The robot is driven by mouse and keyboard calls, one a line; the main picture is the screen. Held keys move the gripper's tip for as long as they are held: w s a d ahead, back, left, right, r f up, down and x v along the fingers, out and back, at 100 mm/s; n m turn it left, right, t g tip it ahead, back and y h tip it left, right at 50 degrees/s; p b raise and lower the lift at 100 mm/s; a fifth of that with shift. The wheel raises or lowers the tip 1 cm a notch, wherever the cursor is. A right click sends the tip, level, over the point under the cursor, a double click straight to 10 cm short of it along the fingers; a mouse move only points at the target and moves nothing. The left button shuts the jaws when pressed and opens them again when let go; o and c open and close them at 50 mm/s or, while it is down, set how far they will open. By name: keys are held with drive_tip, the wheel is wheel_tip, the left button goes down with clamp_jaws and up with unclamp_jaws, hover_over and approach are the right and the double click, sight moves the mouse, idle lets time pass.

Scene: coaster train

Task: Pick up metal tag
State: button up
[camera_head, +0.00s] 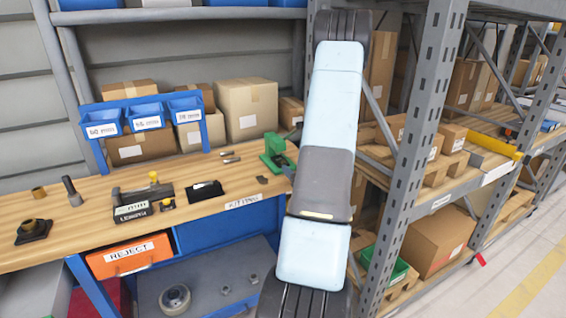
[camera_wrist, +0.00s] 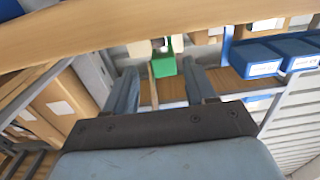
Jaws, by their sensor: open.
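I cannot single out the metal tag for sure. Two small metal pieces lie on the wooden bench behind its middle, a darker one (camera_head: 228,153) and a paler one (camera_head: 232,160). A small dark flat piece (camera_head: 262,180) lies near the bench's front edge, left of my arm. My gripper (camera_wrist: 160,70) shows in the wrist view with its two fingers apart and nothing held between them. A green thing (camera_wrist: 163,67) appears beyond the gap between the fingers. In the head view my arm crosses the picture, and I cannot make out the fingers.
The bench (camera_head: 85,195) carries a green fixture (camera_head: 279,152) beside my arm, a labelled block (camera_head: 140,203), a black box (camera_head: 205,191) and a dark flanged part (camera_head: 33,231). Blue bins (camera_head: 147,116) and cartons (camera_head: 247,108) stand behind. A grey rack post (camera_head: 413,170) rises right of my arm.

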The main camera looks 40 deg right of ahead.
sight(284, 161)
drive_tip(key=shift+f+x, duration=0.15)
drive_tip(key=shift+x, duration=1.35)
drive_tip(key=shift+f+x, duration=0.15)
drive_tip(key=shift+x, duration=1.4)
clamp_jaws()
